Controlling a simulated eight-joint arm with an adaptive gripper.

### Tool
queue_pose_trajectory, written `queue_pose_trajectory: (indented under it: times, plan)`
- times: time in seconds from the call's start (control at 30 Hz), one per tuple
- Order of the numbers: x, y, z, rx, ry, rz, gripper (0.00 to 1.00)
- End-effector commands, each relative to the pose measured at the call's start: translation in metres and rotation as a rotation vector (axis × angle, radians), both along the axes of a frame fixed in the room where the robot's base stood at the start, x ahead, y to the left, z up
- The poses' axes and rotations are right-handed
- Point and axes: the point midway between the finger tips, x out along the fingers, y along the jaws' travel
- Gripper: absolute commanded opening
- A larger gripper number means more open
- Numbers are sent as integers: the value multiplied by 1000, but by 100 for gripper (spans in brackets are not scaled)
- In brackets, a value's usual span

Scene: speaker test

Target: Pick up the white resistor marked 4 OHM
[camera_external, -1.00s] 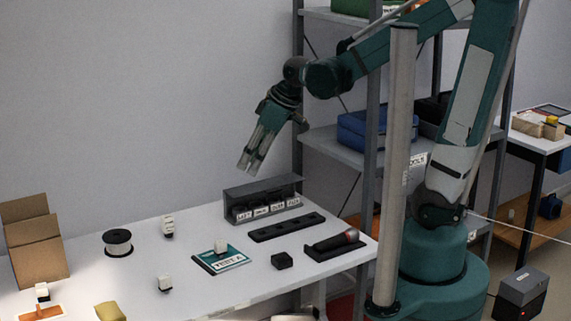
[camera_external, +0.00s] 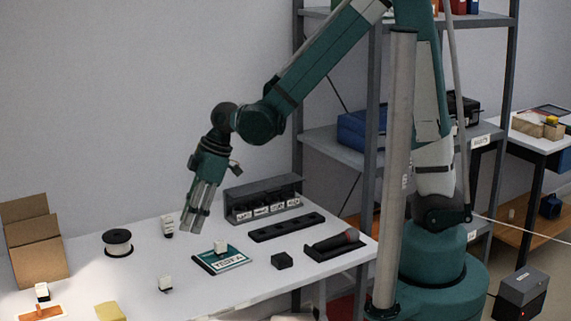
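Several small white blocks that look like resistors stand on the white table. One (camera_external: 167,226) is at the back near the wall, one (camera_external: 220,247) is on the teal "TEST A" card (camera_external: 236,265), one (camera_external: 165,284) is towards the front, and one (camera_external: 42,292) is at the far left. Their markings are too small to read, so I cannot tell which is 4 OHM. My gripper (camera_external: 195,229) points down above the table, to the right of the back block and apart from it. Its two fingers look spread, with nothing between them.
A dark rack with labelled slots (camera_external: 262,190) and a black strip with holes (camera_external: 287,227) are at the back right. A dark tray (camera_external: 336,250) and small black block (camera_external: 282,261) lie nearer. A wire spool (camera_external: 118,243), cardboard box (camera_external: 37,255) and yellow item (camera_external: 110,312) are left.

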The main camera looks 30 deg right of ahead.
Motion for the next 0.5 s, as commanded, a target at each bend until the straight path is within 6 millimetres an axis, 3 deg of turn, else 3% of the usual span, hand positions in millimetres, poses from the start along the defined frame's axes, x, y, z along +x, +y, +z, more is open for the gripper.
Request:
queue_pose_trajectory:
  times: [0.2, 0.5]
  plan:
    - [-19, 47, -34, -3, 10, 135, 32]
    - [-40, 84, -64, -4, 18, 253, 32]
